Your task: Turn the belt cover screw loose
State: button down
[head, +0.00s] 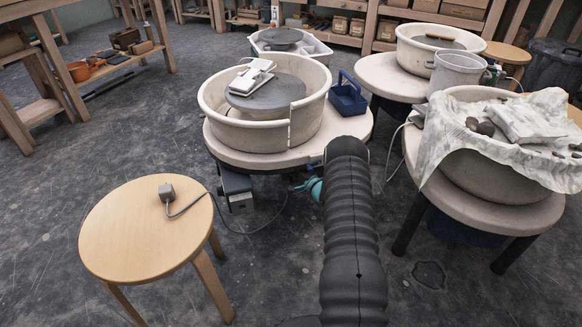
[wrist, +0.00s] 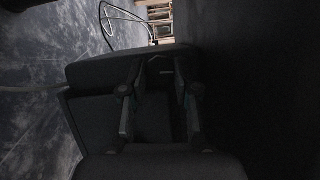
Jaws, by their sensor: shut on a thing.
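In the wrist view my gripper (wrist: 160,74) has its two fingers drawn in close, against a dark grey housing. It is shut on a small part at that housing, which I take to be the belt cover screw; shadow and the fingertips hide most of it. The housing (wrist: 100,68) fills the middle of that view. In the head view my black arm reaches down to the near edge of the middle pottery wheel (head: 222,142), and my gripper is hidden below its top. The screw is not visible there.
A grey box (head: 237,192) hangs under the middle wheel, with a cable running to a small grey block (head: 167,192) on a wooden stool (head: 135,235). A blue caddy (head: 347,97) sits on the wheel's right edge. A cloth-covered wheel (head: 490,205) stands close at right.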

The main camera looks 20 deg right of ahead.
jog(key=shift+n, duration=0.5)
jog(key=c, duration=0.9)
grip_release()
jog(key=shift+o, duration=0.2)
jog(key=v, duration=1.2)
jog(key=shift+r, duration=0.35)
jog(key=shift+w, duration=0.1)
